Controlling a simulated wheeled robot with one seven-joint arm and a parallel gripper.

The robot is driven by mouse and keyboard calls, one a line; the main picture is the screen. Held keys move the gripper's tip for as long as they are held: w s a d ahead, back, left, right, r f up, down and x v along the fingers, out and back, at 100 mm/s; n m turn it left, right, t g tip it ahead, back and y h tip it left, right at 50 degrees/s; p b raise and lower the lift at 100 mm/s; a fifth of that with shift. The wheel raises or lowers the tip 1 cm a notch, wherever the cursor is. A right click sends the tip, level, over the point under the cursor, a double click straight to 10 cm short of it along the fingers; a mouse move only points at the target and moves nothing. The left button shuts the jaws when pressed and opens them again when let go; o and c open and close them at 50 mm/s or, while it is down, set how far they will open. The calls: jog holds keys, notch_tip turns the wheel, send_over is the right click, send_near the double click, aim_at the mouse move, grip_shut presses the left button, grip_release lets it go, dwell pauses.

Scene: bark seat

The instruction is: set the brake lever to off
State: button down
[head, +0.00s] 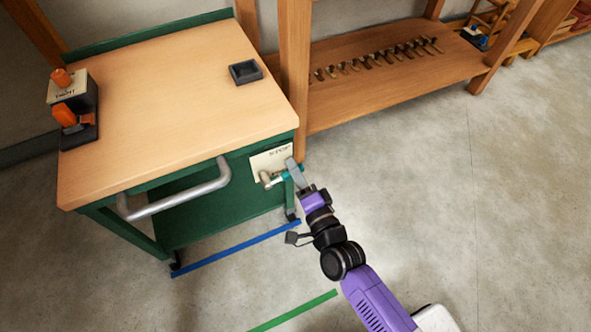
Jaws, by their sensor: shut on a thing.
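The brake lever (268,180) is on the front of a green cart, at its right end. A pale plate (268,160) marked STOP is behind it. The lever has a pale metal part at the left and a teal part to the right, and it looks roughly level. My gripper (291,172) is at the teal end and is shut on the lever there. Its grey fingers hide some of the teal part. Any off mark is too small or hidden to read.
The cart's wooden top (170,100) carries a dark tray (245,72) and a black box with orange parts (72,110). A grey push handle (180,195) sticks out left of the lever. A wooden shelf (400,65) stands behind. Floor at the right is clear.

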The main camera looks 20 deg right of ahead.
jog(key=shift+d+f+m, duration=0.15)
jog(key=shift+f+m, duration=0.1)
jog(key=shift+m, duration=0.05)
jog(key=c, duration=1.3)
grip_release()
jog(key=s+p, duration=0.1)
jog(key=s, duration=0.7)
jog(key=shift+w, duration=0.1)
